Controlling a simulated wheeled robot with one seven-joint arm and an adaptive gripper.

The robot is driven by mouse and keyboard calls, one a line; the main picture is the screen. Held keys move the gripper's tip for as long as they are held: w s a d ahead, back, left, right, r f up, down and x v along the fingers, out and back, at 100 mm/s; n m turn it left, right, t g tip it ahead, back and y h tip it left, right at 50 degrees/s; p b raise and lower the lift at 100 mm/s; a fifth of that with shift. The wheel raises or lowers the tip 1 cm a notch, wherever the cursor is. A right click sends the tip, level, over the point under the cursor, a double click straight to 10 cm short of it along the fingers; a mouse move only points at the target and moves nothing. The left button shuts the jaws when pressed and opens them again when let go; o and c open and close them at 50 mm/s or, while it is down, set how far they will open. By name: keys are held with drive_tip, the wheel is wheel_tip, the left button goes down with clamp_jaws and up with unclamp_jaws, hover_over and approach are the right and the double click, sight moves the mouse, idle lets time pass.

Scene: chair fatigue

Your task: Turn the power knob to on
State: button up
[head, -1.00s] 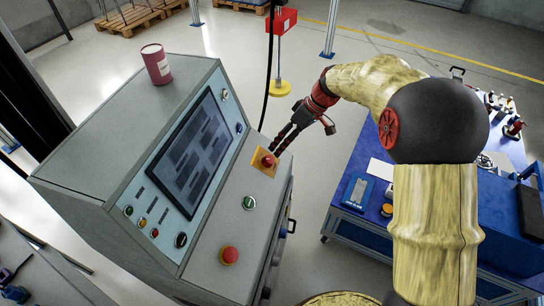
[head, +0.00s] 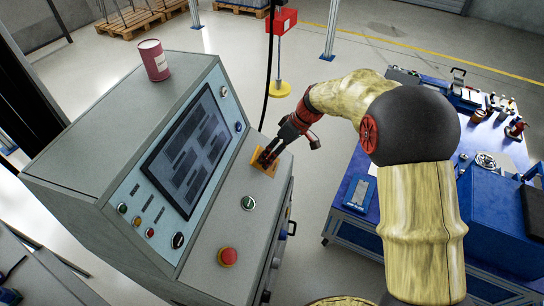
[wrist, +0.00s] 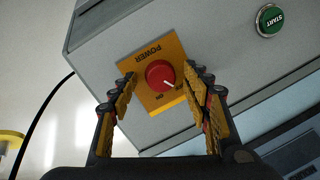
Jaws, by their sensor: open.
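The red round power knob (wrist: 160,75) sits on a yellow plate (wrist: 150,53) marked POWER, upside down in the wrist view. A white pointer line on the knob points to the lower right, towards a small label I cannot read clearly. My gripper (wrist: 161,82) is open, with one finger on each side of the knob; I cannot tell whether they touch it. In the head view my gripper (head: 268,157) is at the yellow plate (head: 257,165) on the console's sloped panel, and its fingers mostly hide the knob.
The grey console (head: 110,130) carries a screen (head: 187,150), a green START button (head: 248,203) and a red stop button (head: 228,257). A red can (head: 153,61) stands on top. A blue workbench (head: 350,205) with tools stands at the right.

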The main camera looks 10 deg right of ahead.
drive_tip(key=shift+c, duration=1.2)
drive_tip(key=c, duration=0.9)
drive_tip(key=shift+m+p, duration=0.35)
drive_tip(key=shift+m, duration=0.05)
drive_tip(key=m+p, duration=0.3)
drive_tip(key=m, duration=0.1)
drive_tip(key=shift+d+m+y, duration=0.15)
drive_tip(key=shift+m+y, duration=0.25)
drive_tip(key=m+p, duration=0.1)
drive_tip(key=m, duration=0.2)
drive_tip(key=m+y+p, duration=0.1)
drive_tip(key=m, duration=0.2)
drive_tip(key=shift+s+f+t+p, duration=0.1)
drive_tip(key=shift+t+p, duration=0.2)
drive_tip(key=shift+p, duration=0.1)
drive_tip(key=shift+m, duration=0.3)
drive_tip(key=o, duration=1.1)
drive_tip(key=shift+o, duration=0.2)
